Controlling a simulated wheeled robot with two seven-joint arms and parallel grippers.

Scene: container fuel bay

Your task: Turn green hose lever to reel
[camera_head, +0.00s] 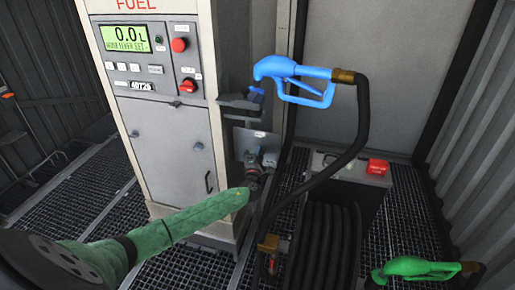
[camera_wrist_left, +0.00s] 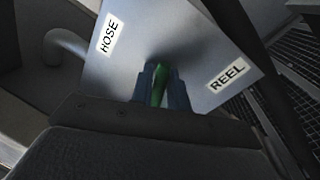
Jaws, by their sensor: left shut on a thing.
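The green lever (camera_wrist_left: 158,86) shows in the left wrist view on a grey label plate (camera_wrist_left: 185,45). The plate carries the word HOSE toward its upper left and REEL toward its lower right. The lever stands between the two words, and its far part is hidden in shadow and by the fingers. My left gripper (camera_wrist_left: 160,90) is shut on the lever, one dark finger on each side. In the head view my left gripper (camera_head: 258,172) is at the pump's right side, below the small plate (camera_head: 255,141); the lever cannot be made out there. My right gripper is not in view.
The fuel pump cabinet (camera_head: 168,150) stands left of centre, its display reading 0.0 L. A blue nozzle (camera_head: 300,78) with a black hose hangs to the right. A green nozzle (camera_head: 412,268) is lower right. A coiled hose (camera_head: 322,240) and brass valve (camera_head: 268,243) stand near my forearm.

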